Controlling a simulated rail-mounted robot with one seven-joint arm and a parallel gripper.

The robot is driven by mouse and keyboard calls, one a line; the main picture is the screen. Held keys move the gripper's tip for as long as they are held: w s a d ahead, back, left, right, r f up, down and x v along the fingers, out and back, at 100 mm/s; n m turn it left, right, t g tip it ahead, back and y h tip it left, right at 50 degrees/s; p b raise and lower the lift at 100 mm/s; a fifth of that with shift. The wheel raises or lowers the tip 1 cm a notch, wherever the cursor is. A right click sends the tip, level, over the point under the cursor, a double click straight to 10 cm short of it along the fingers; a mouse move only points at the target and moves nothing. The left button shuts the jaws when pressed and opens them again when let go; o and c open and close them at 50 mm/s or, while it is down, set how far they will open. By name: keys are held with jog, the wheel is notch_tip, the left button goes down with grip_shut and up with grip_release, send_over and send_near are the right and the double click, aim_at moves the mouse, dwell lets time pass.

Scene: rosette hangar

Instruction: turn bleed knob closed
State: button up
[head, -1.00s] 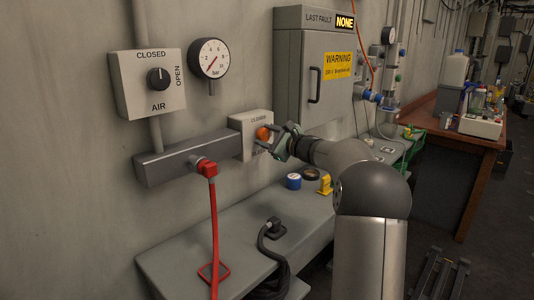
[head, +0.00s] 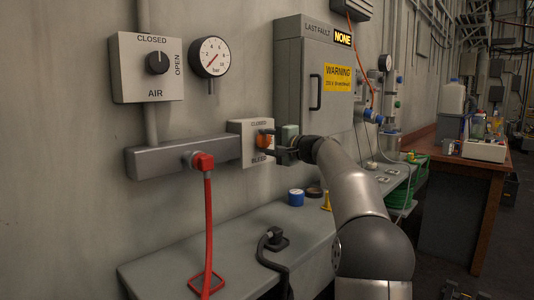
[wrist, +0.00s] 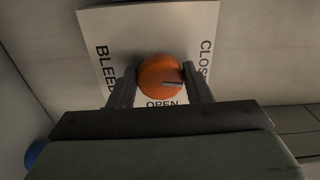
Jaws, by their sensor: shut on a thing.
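The orange bleed knob (head: 264,140) sits on a pale plate (head: 238,128) marked CLOSED at the top and BLEED at the bottom. My gripper (head: 267,142) reaches in from the right and is shut on the knob. In the wrist view the knob (wrist: 160,76) lies between my two fingers (wrist: 160,88), one on each side. The dark pointer mark on the knob points toward the right in that view, between the words OPEN and CLOSED. CLOSED is partly cut off there.
A grey cabinet (head: 313,80) stands behind my gripper. A bench (head: 190,250) is below.

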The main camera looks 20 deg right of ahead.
jog(key=shift+f+n+b, duration=0.1)
jog(key=shift+n+b, duration=0.6)
jog(key=shift+n, duration=0.2)
jog(key=o, duration=1)
jog(key=shift+s, duration=0.15)
jog(key=b+v, duration=0.1)
jog(key=v, duration=1.6)
jog(key=shift+s+d, duration=0.1)
jog(key=shift+d, duration=0.05)
